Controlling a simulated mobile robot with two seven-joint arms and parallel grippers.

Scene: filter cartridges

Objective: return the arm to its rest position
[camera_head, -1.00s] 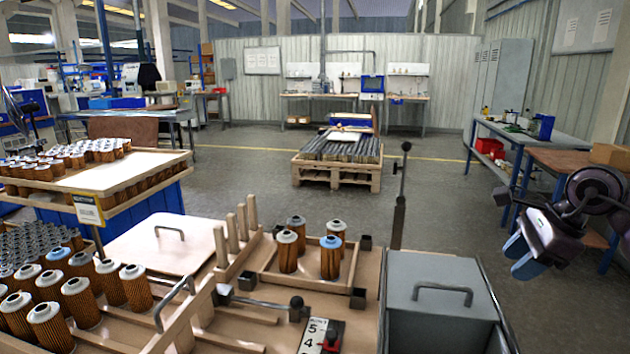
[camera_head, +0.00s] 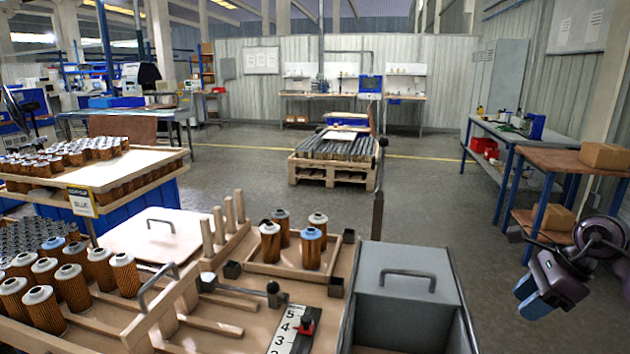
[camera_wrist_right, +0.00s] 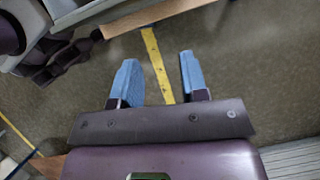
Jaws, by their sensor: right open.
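My right gripper (camera_head: 530,298) hangs at the lower right of the head view, right of the worktable and over the floor. Its two blue fingers are apart with nothing between them. The right wrist view also shows these open fingers (camera_wrist_right: 158,82), with bare grey floor and a yellow line beyond them. The gripper touches nothing that I can see. My left gripper does not show in the head view. Several orange filter cartridges (camera_head: 270,242) with pale or blue caps stand upright in a small wooden tray (camera_head: 292,272) on the worktable.
A grey lidded bin (camera_head: 408,265) stands at the worktable's right side. More cartridges (camera_head: 73,288) stand at the lower left. A bench with blue legs (camera_head: 510,190) and cardboard boxes (camera_head: 604,156) stand at the right. Open floor (camera_head: 440,205) lies between.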

